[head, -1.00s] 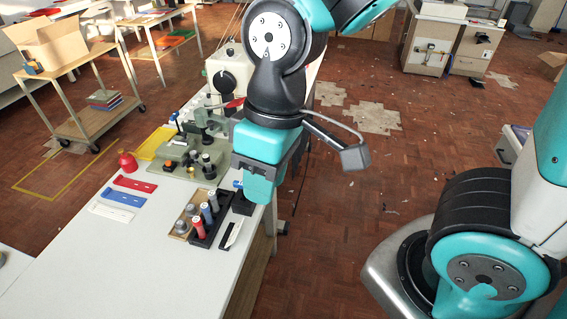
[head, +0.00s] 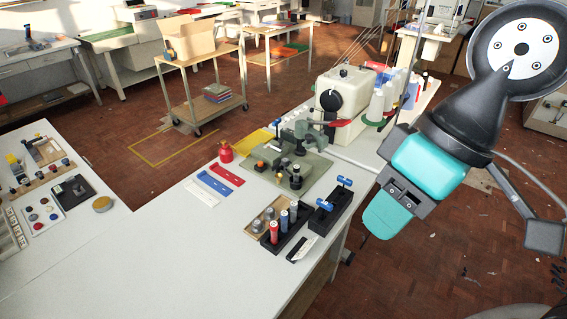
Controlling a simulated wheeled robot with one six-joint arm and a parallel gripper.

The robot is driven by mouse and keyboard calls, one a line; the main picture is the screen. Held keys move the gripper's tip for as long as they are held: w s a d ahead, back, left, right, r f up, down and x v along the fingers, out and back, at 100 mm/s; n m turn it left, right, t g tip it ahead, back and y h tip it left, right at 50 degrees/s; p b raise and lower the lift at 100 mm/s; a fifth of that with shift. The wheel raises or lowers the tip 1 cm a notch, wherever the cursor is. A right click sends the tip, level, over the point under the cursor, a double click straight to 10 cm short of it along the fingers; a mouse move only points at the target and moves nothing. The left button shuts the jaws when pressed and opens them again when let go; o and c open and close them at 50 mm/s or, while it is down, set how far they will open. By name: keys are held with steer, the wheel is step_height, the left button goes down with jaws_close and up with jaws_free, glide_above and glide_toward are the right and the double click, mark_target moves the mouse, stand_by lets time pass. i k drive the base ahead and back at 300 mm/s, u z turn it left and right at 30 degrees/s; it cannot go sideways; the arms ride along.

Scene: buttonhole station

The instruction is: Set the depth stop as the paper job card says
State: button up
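A green bench fixture (head: 290,168) with knobs and posts stands at the middle of the white table; I cannot tell which of its parts is the depth stop. A yellow sheet or tray (head: 253,142) lies behind it. No writing that I can read as a job card shows in the head view. My gripper (head: 388,216) hangs at the right, off the table's right edge, apart from the fixture and pointing down. Its teal fingers overlap in this view, so whether it is open is hidden. I see nothing held in it.
A black rack (head: 288,238) holds red, blue and grey cylinders. Beside it is a black block with blue-handled tools (head: 325,205). A sewing machine (head: 345,95) stands behind. The front table is clear.

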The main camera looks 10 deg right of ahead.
mark_target(278, 148)
steer(key=z, duration=0.65)
steer(key=i, duration=0.75)
steer(key=u, duration=1.4)
